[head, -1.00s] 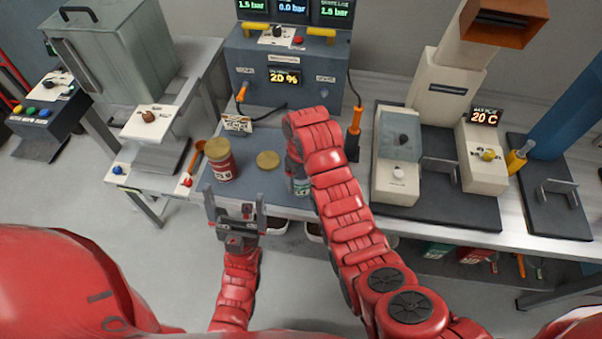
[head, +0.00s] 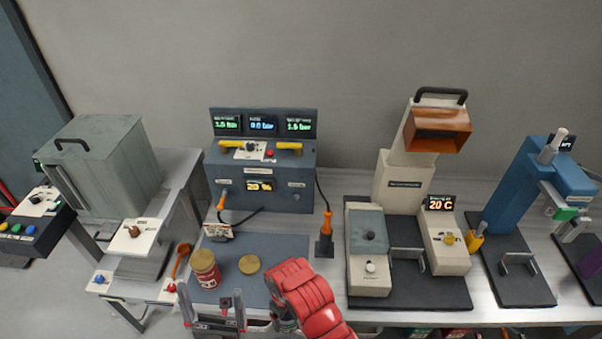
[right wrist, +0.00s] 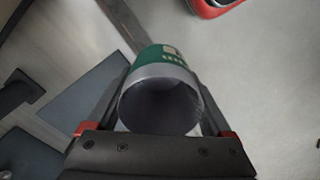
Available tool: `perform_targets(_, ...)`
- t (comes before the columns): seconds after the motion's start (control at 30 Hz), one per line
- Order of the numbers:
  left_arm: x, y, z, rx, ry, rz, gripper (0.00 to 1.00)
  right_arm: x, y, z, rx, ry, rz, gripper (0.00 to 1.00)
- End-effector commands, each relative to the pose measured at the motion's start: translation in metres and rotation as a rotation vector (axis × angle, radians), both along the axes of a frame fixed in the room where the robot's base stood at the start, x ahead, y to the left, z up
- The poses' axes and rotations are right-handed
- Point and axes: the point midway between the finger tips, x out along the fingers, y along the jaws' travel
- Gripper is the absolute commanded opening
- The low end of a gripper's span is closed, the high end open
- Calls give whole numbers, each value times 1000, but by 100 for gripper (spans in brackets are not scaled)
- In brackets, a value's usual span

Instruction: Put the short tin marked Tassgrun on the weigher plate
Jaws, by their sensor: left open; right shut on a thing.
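My right gripper (right wrist: 160,125) is shut on a short tin (right wrist: 165,58) with a green label, seen in the right wrist view. The tin's round grey end faces the camera, and its name cannot be read. In the head view my right arm (head: 305,300) hides most of that gripper and tin, near the bench's front edge. My left gripper (head: 215,318) is open and empty, in front of a red tin (head: 205,270) with a gold lid. That tin stands on the blue-grey mat (head: 280,250). I cannot tell which surface is the weigher plate.
A loose gold lid (head: 249,264) lies on the mat. Behind stands a dark console (head: 262,175) with displays and cables. An orange-handled tool (head: 326,232) stands right of the mat. A beige machine (head: 404,182) with a 20 C display is further right. A grey cabinet (head: 105,165) stands left.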

Motion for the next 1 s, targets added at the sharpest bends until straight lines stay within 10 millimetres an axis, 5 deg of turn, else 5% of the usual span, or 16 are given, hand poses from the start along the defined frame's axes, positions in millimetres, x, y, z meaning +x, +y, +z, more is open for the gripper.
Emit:
perform_targets(0.3,0,0,-47,0,0,0,100,119,-44,29,4,-4,-194,40)
perform_targets(0.5,0,0,-74,0,0,0,100,176,-84,64,6,-2,-352,40)
perform_targets(0.73,0,0,-102,0,0,0,100,212,-132,104,9,4,-535,40)
perform_targets(1.0,0,0,-136,0,0,0,100,222,-184,136,9,4,-728,40)
